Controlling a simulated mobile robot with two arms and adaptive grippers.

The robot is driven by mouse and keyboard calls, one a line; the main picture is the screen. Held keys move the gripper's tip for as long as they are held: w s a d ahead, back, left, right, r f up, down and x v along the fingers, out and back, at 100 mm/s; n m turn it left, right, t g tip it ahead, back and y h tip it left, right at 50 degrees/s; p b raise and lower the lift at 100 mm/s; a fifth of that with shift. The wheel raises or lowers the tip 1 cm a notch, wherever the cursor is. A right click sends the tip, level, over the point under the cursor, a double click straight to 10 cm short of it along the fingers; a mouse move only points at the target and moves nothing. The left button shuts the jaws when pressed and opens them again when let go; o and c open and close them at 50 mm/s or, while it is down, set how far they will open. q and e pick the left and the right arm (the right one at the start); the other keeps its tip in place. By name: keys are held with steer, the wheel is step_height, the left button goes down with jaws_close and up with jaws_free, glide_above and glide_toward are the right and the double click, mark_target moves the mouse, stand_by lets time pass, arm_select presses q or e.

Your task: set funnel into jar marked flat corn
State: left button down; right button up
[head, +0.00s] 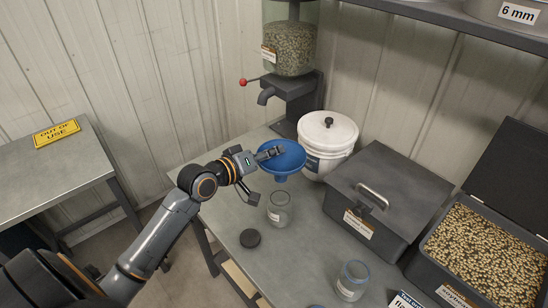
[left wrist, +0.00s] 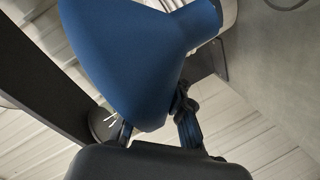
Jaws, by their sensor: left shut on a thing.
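A blue funnel (head: 287,163) is in my left gripper (head: 268,154), which is shut on its rim. The funnel is roughly upright, with its spout pointing down. In the left wrist view the funnel (left wrist: 130,55) fills the upper middle, between my fingers. A clear glass jar (head: 279,209) stands open on the bench, just below the spout; the funnel appears above it and apart from it. A second glass jar (head: 352,281) stands farther right and nearer. Both jars have labels too small to read, so I cannot tell which is flat corn. My right gripper is not in view.
A white lidded bucket (head: 328,145) stands behind the funnel, beside a seed dispenser (head: 290,80). A closed grey bin (head: 388,195) and an open seed bin (head: 485,255) fill the right. The bench front-left is mostly clear.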

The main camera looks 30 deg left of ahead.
arm_select(q)
steer(key=shift+f+b, duration=2.7)
steer(key=shift+f, duration=0.1)
steer(key=shift+f+b, duration=0.8)
steer(key=shift+f, duration=0.85)
steer(key=shift+f+p, duration=0.35)
steer(key=shift+p, duration=0.15)
steer(key=c, duration=0.7)
jaws_free()
steer(key=shift+r, duration=0.15)
